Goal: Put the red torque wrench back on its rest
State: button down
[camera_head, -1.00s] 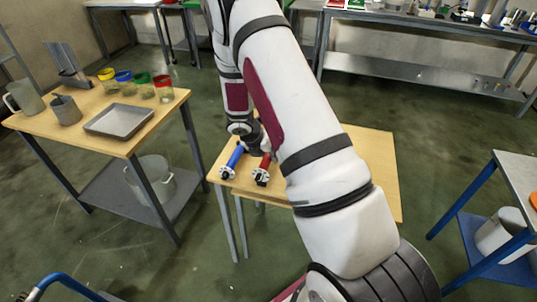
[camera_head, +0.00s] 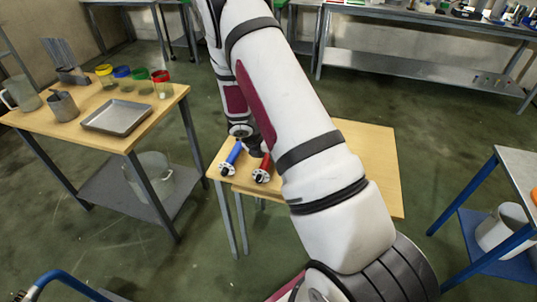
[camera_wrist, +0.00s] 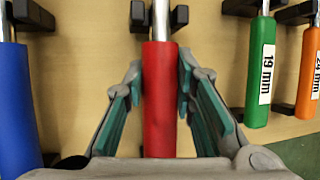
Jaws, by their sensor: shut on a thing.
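The red torque wrench (camera_wrist: 159,105) lies between the two fingers of my gripper (camera_wrist: 160,78) in the wrist view. My gripper is shut on its red handle. Its metal shaft runs up between black rest blocks (camera_wrist: 180,15); I cannot tell whether it is seated in them.
A blue wrench (camera_wrist: 15,100) lies to the left. A green 19 mm wrench (camera_wrist: 260,70) and an orange 24 mm wrench (camera_wrist: 308,75) lie to the right. The small wooden table (camera_head: 365,165) has bare top at its right. A second table (camera_head: 125,92) holds jars and a tray.

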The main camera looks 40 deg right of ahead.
jog(key=shift+f, duration=0.1)
jog(key=c, duration=1.2)
grip_release()
jog(key=shift+c, duration=0.2)
jog(key=v, duration=1.2)
